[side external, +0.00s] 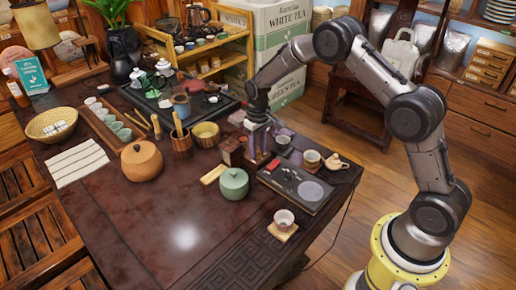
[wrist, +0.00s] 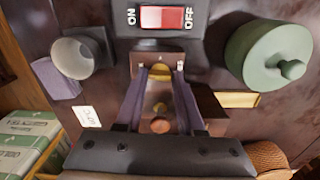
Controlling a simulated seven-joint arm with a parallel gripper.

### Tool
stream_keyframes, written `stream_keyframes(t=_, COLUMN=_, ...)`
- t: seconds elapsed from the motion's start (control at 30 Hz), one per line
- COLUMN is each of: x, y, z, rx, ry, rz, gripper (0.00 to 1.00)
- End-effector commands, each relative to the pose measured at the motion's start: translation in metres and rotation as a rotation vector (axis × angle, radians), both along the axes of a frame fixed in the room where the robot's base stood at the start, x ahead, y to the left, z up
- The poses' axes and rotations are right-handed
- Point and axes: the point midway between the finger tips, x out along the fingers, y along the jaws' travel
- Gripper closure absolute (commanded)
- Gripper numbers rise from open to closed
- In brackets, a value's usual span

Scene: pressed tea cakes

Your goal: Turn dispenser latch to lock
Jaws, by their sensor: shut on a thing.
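My gripper (side external: 258,158) points down at the table beside a small brown wooden box (side external: 231,151). In the wrist view its two purple-grey fingers (wrist: 160,75) are shut on a brown wooden piece (wrist: 158,60), apparently part of the dispenser.
A red ON/OFF switch (wrist: 162,17) sits on a black device (side external: 310,204) close ahead of the fingertips. A green lidded jar (side external: 233,183) and a pale cup (wrist: 75,56) stand on either side. The table's front left (side external: 130,225) is clear.

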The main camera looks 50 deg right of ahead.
Motion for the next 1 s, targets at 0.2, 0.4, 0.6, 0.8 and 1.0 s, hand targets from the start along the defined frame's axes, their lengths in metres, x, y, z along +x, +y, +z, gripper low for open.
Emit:
stream_keyframes(t=0.2, x=-0.0005, y=0.0001, z=0.0003, rx=0.000, ry=0.002, rz=0.062, gripper=1.00)
stream_keyframes(t=0.4, x=-0.0004, y=0.0001, z=0.0004, rx=0.000, ry=0.002, rz=0.082, gripper=1.00)
stream_keyframes(t=0.6, x=-0.0004, y=0.0001, z=0.0004, rx=0.000, ry=0.002, rz=0.084, gripper=1.00)
stream_keyframes(t=0.8, x=-0.0004, y=0.0000, z=0.0004, rx=0.000, ry=0.001, rz=0.083, gripper=0.50)
stream_keyframes(t=1.0, x=-0.0002, y=0.0000, z=0.0002, rx=0.000, ry=0.001, rz=0.082, gripper=0.32)
